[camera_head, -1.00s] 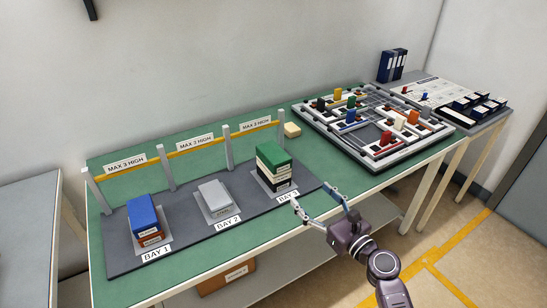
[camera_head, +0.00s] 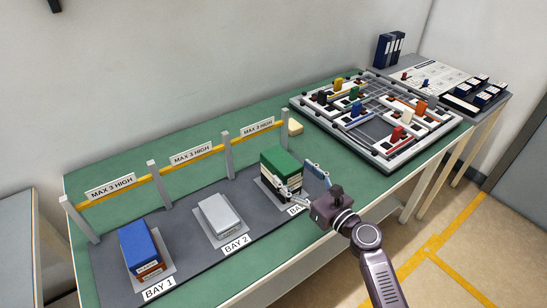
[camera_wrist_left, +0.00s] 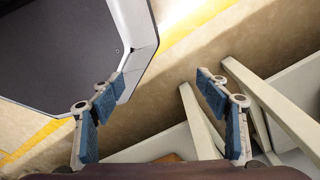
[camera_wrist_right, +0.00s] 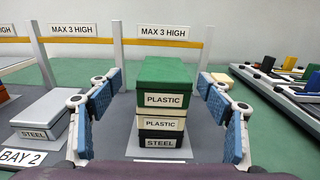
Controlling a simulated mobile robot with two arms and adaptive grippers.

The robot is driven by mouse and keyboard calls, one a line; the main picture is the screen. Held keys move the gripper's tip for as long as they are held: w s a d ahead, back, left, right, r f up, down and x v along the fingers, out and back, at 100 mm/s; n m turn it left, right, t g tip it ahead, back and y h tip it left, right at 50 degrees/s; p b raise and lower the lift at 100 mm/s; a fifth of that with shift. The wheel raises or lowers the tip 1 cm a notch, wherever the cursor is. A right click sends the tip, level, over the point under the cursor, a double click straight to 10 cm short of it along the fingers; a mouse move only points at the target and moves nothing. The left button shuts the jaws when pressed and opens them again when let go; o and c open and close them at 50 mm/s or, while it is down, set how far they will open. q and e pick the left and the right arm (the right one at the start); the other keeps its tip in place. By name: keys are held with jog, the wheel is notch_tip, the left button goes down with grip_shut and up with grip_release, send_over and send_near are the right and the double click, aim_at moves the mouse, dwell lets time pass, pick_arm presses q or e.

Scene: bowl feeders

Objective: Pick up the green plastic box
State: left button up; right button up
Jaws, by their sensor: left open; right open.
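The green box (camera_head: 280,160) is on top of a stack of three at bay 3. In the right wrist view it is the top box (camera_wrist_right: 163,85), labelled PLASTIC.
Bay 1 holds a blue box (camera_head: 136,243) on a red-brown one. Bay 2 holds a grey box (camera_head: 220,215). Posts with a yellow rail (camera_head: 193,166) stand behind the bays. A small tan block (camera_head: 295,127) and a board with coloured pieces (camera_head: 350,143) lie to the right.

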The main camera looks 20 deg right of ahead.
aim_at(282, 159)
jog(key=shift+w+a+r, duration=0.1)
jog(key=shift+w, duration=0.2)
jog(key=shift+w+r, duration=0.1)
jog(key=shift+w, duration=0.2)
jog(key=shift+x, duration=0.9)
jog(key=x, duration=0.3)
jog(key=shift+w, duration=0.4)
jog(key=shift+w+f, duration=0.2)
jog(key=shift+w, duration=0.05)
pick_arm(q)
jog(key=shift+s+d+r, duration=0.35)
jog(key=shift+s+d, duration=0.05)
pick_arm(e)
jog(key=c, duration=1.3)
pick_arm(q)
jog(key=shift+a+p, duration=0.15)
jog(key=shift+p, duration=0.15)
pick_arm(e)
jog(key=shift+r, duration=0.1)
jog(key=shift+c, duration=0.6)
pick_arm(q)
jog(key=shift+s, duration=0.1)
pick_arm(e)
jog(key=shift+r, duration=0.1)
